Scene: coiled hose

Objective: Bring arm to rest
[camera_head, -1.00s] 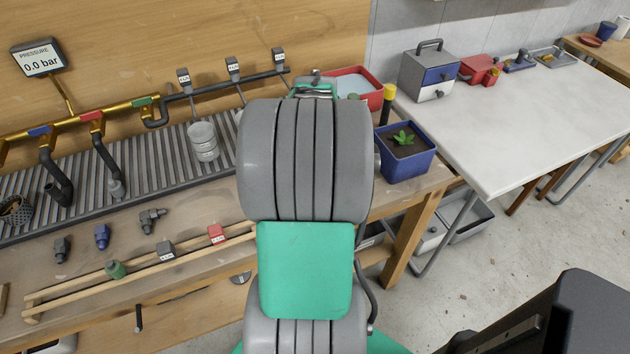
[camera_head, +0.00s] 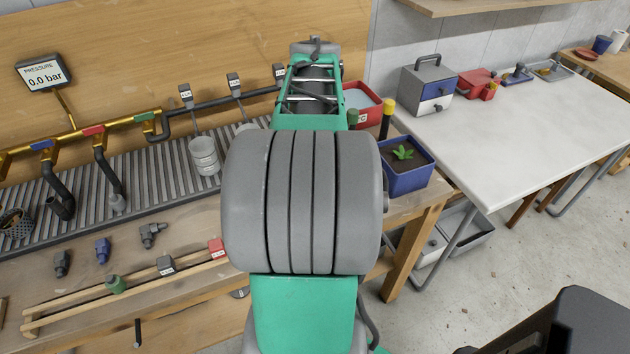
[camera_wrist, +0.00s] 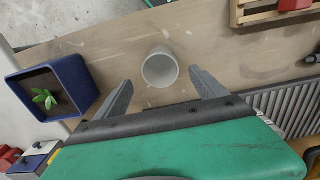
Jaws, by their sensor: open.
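My gripper (camera_wrist: 163,90) is open in the wrist view, its two dark fingers apart with nothing between their tips. A light grey round cup (camera_wrist: 160,68) stands on the wooden workbench (camera_wrist: 120,55) just beyond the fingertips, apart from them as far as I can tell. In the head view my own arm, with its grey drum-like joint and green links, fills the middle and hides the gripper and this cup.
A blue planter (camera_head: 405,178) with a small plant stands at the bench's right end; it also shows left of the gripper in the wrist view (camera_wrist: 82,85). A red bin (camera_head: 362,97) is behind. Pipe fittings and a wooden rack (camera_head: 70,302) lie left. The white table (camera_head: 520,120) has free room.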

